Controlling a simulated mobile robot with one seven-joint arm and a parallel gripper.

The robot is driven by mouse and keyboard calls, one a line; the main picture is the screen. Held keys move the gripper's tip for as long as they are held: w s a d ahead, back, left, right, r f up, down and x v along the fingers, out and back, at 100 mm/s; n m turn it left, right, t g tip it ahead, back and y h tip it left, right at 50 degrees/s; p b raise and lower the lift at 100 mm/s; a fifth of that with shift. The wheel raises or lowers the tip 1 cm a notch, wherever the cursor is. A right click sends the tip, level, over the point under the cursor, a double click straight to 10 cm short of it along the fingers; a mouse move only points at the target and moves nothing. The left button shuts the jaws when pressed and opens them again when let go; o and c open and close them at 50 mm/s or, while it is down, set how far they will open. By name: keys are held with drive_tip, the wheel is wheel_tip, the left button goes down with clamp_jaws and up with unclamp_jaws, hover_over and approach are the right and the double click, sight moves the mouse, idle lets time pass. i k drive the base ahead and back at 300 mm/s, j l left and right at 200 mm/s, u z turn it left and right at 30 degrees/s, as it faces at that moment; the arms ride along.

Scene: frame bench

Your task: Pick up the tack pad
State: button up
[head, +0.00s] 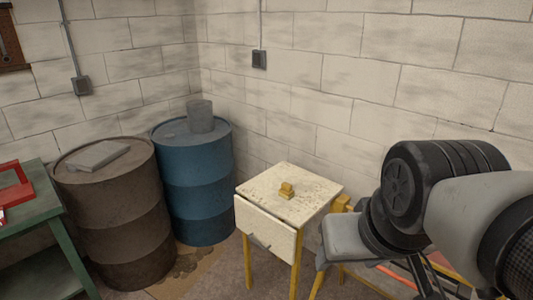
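A small yellow lumpy object (287,190), which looks like the tack pad, rests near the middle of the white top of a small table (315,178). It is small in this view and its exact shape is hard to make out. Nothing touches it from above. My arm comes in at the right side of the head view, to the right of the table. My gripper's fingers do not show.
A brown drum (112,215) bears a flat grey object (98,155). A blue drum (193,185) bears a grey cylinder (200,116). A green bench (30,212) with a red frame-like item stands at left. Block walls close in behind the table.

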sight(285, 192)
drive_tip(key=z, duration=0.25)
drive_tip(key=i+j+z, duration=0.25)
drive_tip(key=z, duration=0.2)
drive_tip(key=i+j+z, duration=0.15)
drive_tip(key=j+z, duration=0.3)
drive_tip(key=i+j+z, duration=0.1)
drive_tip(key=j, duration=0.25)
drive_tip(key=i+j+z, duration=0.1)
drive_tip(key=j, duration=0.3)
drive_tip(key=j+z, duration=0.1)
drive_tip(key=j, duration=0.25)
drive_tip(key=i+j, duration=0.1)
drive_tip(key=j, duration=0.4)
drive_tip(key=i+j, duration=0.1)
drive_tip(key=j, duration=0.4)
drive_tip(key=i+j, duration=0.15)
drive_tip(key=j, duration=0.35)
